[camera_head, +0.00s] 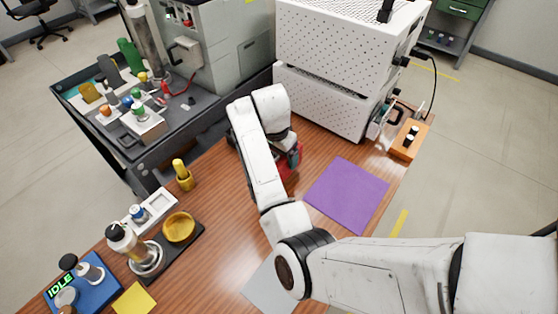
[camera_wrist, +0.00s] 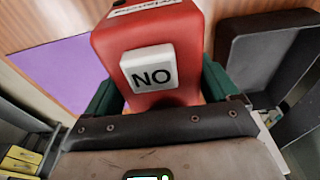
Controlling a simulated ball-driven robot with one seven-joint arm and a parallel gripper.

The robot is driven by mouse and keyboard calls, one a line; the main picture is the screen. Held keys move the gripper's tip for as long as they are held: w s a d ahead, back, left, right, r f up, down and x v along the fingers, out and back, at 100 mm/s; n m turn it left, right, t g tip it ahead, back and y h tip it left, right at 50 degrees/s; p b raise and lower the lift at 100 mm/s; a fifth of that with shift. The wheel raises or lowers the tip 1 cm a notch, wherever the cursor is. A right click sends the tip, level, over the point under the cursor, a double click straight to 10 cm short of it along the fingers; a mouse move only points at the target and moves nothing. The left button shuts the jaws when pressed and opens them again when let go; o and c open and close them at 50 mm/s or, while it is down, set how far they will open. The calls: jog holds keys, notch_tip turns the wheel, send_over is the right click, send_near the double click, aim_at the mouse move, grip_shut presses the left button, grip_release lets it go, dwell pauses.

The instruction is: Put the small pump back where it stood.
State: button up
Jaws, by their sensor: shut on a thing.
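My gripper (camera_wrist: 158,88) is shut on a red block-like thing (camera_wrist: 130,32) with a white square label reading NO. Its dark green fingers show on both sides of it in the wrist view. In the head view a bit of red (camera_head: 292,158) shows beside my arm, low over or on the wooden table, and the gripper is mostly hidden. I cannot tell from the label whether the red thing is the small pump, nor whether its bottom touches the table. A purple mat (camera_head: 347,195) lies empty to its right, and at left in the wrist view (camera_wrist: 62,72).
A dark tray-like shape (camera_wrist: 265,65) is close on the right in the wrist view. A white perforated cabinet (camera_head: 340,45) stands behind. A yellow bottle (camera_head: 183,176), black tray (camera_head: 160,262) and blue base (camera_head: 95,292) are at left. An orange block (camera_head: 409,139) stands at the right edge.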

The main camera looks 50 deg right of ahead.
jog(key=shift+w+f, duration=0.3)
jog(key=shift+f+p, duration=0.3)
jog(key=shift+f, duration=1.15)
jog(key=o, duration=1.5)
jog(key=shift+s+f, duration=0.1)
jog(key=shift+f, duration=0.05)
jog(key=r, duration=0.4)
jog(key=a+r, duration=0.1)
jog(key=r, duration=0.3)
jog(key=r+b, duration=0.1)
jog(key=r, duration=0.3)
jog(key=shift+a, duration=0.4)
